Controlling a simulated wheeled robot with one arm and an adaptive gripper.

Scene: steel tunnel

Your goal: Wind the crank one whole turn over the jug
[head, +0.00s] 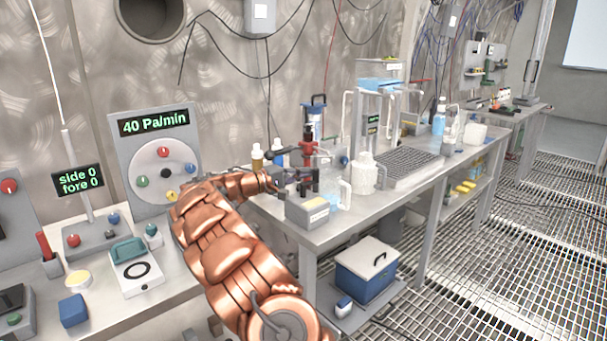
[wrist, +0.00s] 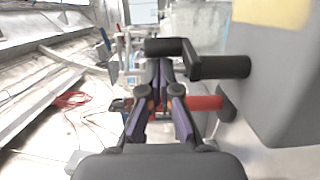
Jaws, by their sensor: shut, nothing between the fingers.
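A crank with a black grip and a bent black arm (wrist: 192,62) joins the side of a grey box in the wrist view. It shows small and dark in the head view, partly hidden by my gripper. A clear jug (head: 328,178) stands behind the grey box (head: 308,212); part of a clear vessel (wrist: 200,22) shows at the top of the wrist view, and I cannot tell if it is this jug. My gripper (wrist: 160,66) is shut and empty. Its fingertips are close to the crank's grip; I cannot tell whether they touch.
A red bar (wrist: 200,103) passes behind my fingers. A white jug (head: 364,174) stands to the right, near a grey rack (head: 410,168). The left bench holds a dial panel (head: 160,150) and a white scale (head: 136,272). A blue cooler (head: 367,272) sits low under the bench.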

